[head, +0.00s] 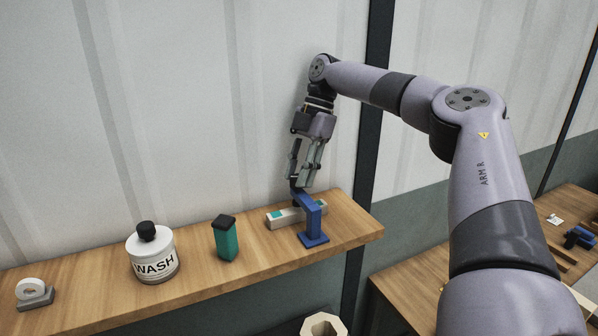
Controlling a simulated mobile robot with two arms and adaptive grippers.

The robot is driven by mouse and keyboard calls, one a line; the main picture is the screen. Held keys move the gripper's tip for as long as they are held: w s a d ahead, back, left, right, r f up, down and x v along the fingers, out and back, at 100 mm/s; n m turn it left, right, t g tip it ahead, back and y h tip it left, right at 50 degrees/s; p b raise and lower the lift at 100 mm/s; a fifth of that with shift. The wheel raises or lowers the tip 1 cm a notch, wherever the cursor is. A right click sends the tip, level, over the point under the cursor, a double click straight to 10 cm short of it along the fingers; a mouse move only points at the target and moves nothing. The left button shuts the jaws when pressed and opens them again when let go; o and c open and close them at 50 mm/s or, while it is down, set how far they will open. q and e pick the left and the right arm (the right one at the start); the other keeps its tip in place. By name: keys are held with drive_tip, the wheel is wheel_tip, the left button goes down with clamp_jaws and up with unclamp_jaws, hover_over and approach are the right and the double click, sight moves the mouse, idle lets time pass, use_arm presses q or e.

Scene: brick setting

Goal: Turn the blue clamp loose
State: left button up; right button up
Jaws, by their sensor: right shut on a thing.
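The blue clamp (314,221) stands upright on the wooden shelf near its right end. It has a square foot, a post and an arm reaching up to the left at its top. My right gripper (299,184) comes down from above and is shut on the upper left end of the clamp's arm. A pale bar with teal parts (285,217) lies behind the clamp, and the clamp's arm and post cover part of it. I cannot tell whether the clamp presses on the bar. My left gripper is not in view.
The wooden shelf (197,292) also holds a teal bottle with a dark cap (227,240), a white WASH jar (153,256) and a tape dispenser (34,293). A pale wall rises behind. A hollow pale block (324,326) and a lower table (402,283) are below.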

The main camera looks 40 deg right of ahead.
drive_tip(key=o, duration=1.1)
drive_tip(key=shift+o, duration=0.2)
drive_tip(key=v, duration=0.7)
drive_tip(key=shift+r, duration=0.25)
drive_tip(key=shift+d, duration=0.15)
